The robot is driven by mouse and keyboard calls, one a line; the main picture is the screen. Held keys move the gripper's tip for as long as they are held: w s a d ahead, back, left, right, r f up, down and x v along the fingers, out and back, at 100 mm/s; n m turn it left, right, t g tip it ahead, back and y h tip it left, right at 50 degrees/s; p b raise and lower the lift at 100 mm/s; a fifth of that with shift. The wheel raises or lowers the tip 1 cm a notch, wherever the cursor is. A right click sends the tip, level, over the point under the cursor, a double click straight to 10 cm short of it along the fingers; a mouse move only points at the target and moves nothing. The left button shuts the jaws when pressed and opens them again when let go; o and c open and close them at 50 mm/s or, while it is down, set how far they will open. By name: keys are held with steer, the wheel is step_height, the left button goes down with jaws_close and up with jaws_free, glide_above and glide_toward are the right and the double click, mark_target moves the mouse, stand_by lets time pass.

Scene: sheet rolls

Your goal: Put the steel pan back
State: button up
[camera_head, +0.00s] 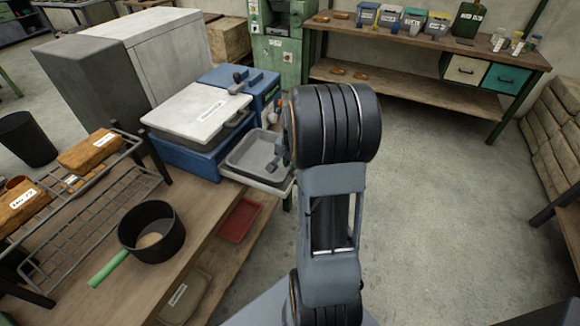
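A grey rectangular steel pan (256,153) with a raised rim is at the right end of the wooden bench, in front of a blue machine. A pale edge shows beneath it; I cannot tell what that edge rests on. My gripper (281,150) is at the pan's right rim, mostly hidden behind my own arm. Its fingers look close to or touching the rim, but whether they are closed on it is not visible.
A black pot (150,231) with a green handle and a wire rack (92,212) are on the bench (205,212). Open floor (430,200) lies right.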

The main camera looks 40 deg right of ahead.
step_height(320, 180, up, 8)
steer(key=s+r, duration=0.1)
steer(key=s+a+n, duration=0.3)
steer(key=a+n, duration=0.1)
steer(key=a, duration=0.3)
steer(key=s+a+n+t, duration=0.1)
steer(key=s+a+n, duration=0.3)
steer(key=a, duration=0.3)
steer(key=s+a+r+n, duration=0.1)
steer(key=s+a+n, duration=0.3)
steer(key=a, duration=0.3)
steer(key=shift+n+t+y, duration=0.3)
steer(key=shift+r, duration=0.1)
step_height(320, 180, up, 4)
steer(key=p, duration=0.3)
steer(key=shift+f, duration=0.25)
